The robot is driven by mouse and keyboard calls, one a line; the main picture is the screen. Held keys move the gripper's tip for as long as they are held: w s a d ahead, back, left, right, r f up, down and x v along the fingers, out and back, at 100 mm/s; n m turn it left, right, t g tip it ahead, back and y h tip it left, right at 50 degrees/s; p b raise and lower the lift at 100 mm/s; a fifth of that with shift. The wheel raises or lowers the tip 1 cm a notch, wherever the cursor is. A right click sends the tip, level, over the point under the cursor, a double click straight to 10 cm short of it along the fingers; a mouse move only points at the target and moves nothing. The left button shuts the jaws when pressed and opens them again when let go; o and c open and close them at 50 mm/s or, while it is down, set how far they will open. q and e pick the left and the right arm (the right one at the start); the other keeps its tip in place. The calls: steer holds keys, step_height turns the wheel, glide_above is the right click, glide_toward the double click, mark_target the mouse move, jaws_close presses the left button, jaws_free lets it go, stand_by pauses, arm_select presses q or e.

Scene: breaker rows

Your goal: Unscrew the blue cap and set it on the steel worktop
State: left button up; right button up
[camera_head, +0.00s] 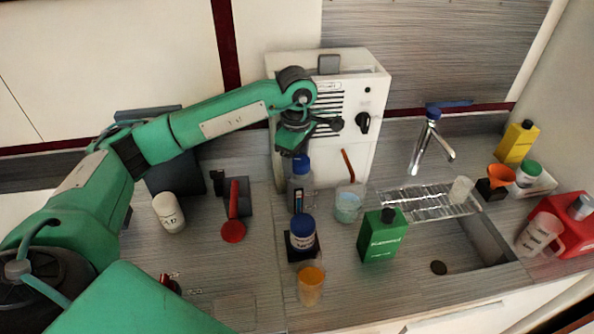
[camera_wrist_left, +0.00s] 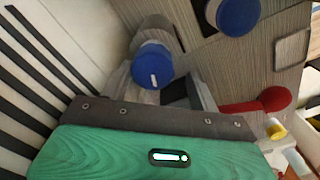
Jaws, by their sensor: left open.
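A clear bottle (camera_head: 300,190) with a blue cap (camera_head: 301,164) stands upright on the steel worktop (camera_head: 255,260), in front of the white machine. My left gripper (camera_head: 297,150) is just above the cap, pointing down. In the left wrist view the blue cap (camera_wrist_left: 152,64), with a white line on top, shows close to the open fingers (camera_wrist_left: 160,88). Whether the fingers touch it I cannot tell. A second blue lid is on a white jar (camera_head: 302,240) nearer the front; this lid also shows in the left wrist view (camera_wrist_left: 238,16). My right gripper is not in view.
The white machine (camera_head: 372,90) stands close behind. A red-handled tool (camera_head: 233,230) lies left. The sink (camera_head: 450,245) is at right.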

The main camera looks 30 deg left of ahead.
arm_select(q)
steer(key=m+b, duration=0.1)
steer(key=w+m+b, duration=0.1)
steer(key=m, duration=0.1)
steer(key=f+m+b, duration=0.1)
steer(key=shift+w+d+m, duration=0.25)
steer(key=shift+d+m, duration=0.05)
steer(key=m+b, duration=0.3)
steer(key=m, duration=0.2)
steer(key=shift+s+r+m+b, duration=0.1)
steer(key=shift+s+m+b, duration=0.1)
steer(key=shift+m+b, duration=0.75)
steer(key=shift+m, duration=0.45)
steer(key=shift+r+m+b, duration=0.2)
steer(key=shift+m+b, duration=0.1)
steer(key=shift+m, duration=0.7)
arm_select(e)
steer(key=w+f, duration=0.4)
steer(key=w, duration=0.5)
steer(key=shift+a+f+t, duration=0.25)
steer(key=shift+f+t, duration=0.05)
arm_select(q)
steer(key=shift+s, duration=0.1)
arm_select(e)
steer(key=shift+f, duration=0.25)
